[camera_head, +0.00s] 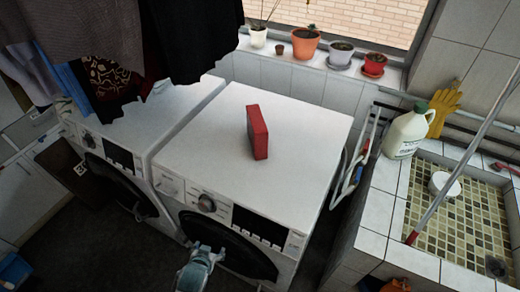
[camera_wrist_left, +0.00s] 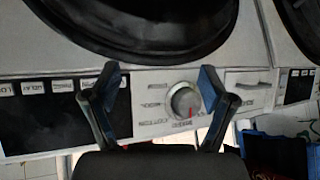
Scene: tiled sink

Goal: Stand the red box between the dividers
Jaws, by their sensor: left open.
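The red box (camera_head: 257,132) stands upright on the white top of the right washing machine (camera_head: 300,110), near its middle. No dividers can be made out in either view. My left gripper (camera_head: 206,250) is low in front of that machine's door, well below and apart from the box. In the left wrist view my left gripper (camera_wrist_left: 160,82) is open and empty, with its two fingers either side of the machine's knob (camera_wrist_left: 185,100) in the picture. The wrist picture shows the panel upside down, and the box is not in it. My right gripper is not in view.
Dark clothes (camera_head: 90,40) hang over the left machine (camera_head: 185,115). Flower pots (camera_head: 305,45) line the sill behind. A folded rack (camera_head: 355,160) stands right of the machines, beside a tiled sink (camera_head: 375,215) with a white jug (camera_head: 405,135). The machine top around the box is clear.

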